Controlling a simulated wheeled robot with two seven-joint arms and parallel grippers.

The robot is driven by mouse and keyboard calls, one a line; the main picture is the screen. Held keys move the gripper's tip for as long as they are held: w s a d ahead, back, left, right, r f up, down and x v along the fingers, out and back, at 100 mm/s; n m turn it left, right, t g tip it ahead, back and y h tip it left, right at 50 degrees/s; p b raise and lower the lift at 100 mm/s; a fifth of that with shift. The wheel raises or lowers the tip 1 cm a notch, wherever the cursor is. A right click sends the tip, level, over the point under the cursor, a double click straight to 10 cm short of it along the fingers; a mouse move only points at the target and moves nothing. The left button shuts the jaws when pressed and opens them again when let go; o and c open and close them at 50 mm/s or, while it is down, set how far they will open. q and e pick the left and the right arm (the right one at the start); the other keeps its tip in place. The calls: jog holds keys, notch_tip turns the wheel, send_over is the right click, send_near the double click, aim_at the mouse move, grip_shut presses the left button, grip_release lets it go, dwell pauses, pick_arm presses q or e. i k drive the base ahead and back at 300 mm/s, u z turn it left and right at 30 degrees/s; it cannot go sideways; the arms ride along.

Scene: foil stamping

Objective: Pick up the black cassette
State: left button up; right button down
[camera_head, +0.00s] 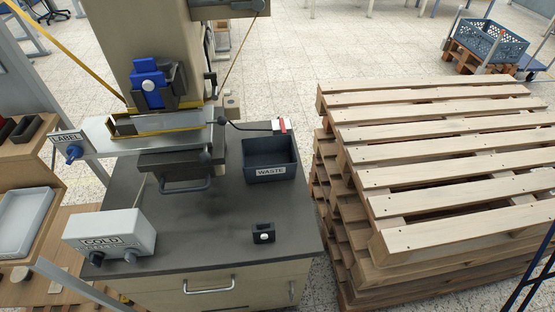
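A small black block with a white round front (263,233) sits on the dark worktop near its front right. Black box-shaped pieces (27,129) lie on the wooden shelf at the far left, partly cut off by the picture edge. I cannot tell which of these, if any, is the black cassette. A blue piece (148,82) sits in a dark holder on the front of the beige stamping machine (132,30). Neither of my grippers shows in the head view.
A grey tray (22,220) lies at left. Stacked wooden pallets (440,150) fill the right. The worktop's front middle is clear.

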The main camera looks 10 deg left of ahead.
aim_at(267, 227)
jog(key=k, duration=1)
jog(key=u, duration=1.85)
jog(key=i, duration=1.15)
jog(key=z, duration=1.45)
